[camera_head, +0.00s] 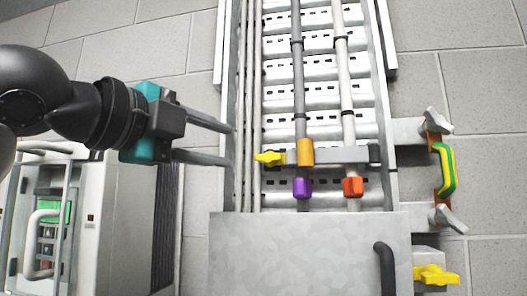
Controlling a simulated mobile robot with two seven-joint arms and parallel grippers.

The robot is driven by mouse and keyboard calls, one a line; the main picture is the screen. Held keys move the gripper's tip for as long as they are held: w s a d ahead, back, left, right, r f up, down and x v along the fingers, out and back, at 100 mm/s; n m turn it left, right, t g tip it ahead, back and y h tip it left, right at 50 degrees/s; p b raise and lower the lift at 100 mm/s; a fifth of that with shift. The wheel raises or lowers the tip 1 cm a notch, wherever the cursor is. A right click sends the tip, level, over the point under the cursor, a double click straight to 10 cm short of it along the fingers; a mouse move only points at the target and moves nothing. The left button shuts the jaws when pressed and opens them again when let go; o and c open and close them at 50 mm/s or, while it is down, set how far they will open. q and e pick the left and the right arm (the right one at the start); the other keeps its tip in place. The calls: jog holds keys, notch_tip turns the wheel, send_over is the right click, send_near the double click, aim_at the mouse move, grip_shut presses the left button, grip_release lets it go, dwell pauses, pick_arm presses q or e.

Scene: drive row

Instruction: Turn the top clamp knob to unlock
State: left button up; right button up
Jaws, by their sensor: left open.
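A grey wing-shaped knob (438,120) sits on the upper bracket at the right, above a green-and-yellow striped strap (446,170). A second grey wing knob (449,218) sits at the strap's lower end. A yellow knob (269,158) is at the left end of a grey clamp bar (345,155) that crosses two pipes. Which knob the task means I cannot tell for sure. My left gripper (231,145) is open and empty, its two grey fingers pointing right, left of the yellow knob and apart from it. My right gripper is not in view.
An orange block (305,152) sits on the clamp bar, with purple (302,188) and red (353,187) pieces below it. Another yellow knob (435,275) is at the lower right. A grey cover (280,255) with a dark handle (385,268) lies below. A white cabinet (122,220) stands lower left.

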aim_at(265, 157)
pick_arm(q)
jog(key=p+x, duration=0.3)
jog(key=x, duration=0.7)
jog(key=shift+w+d, duration=0.5)
jog(key=shift+w, duration=0.2)
jog(key=shift+c, duration=0.3)
grip_shut()
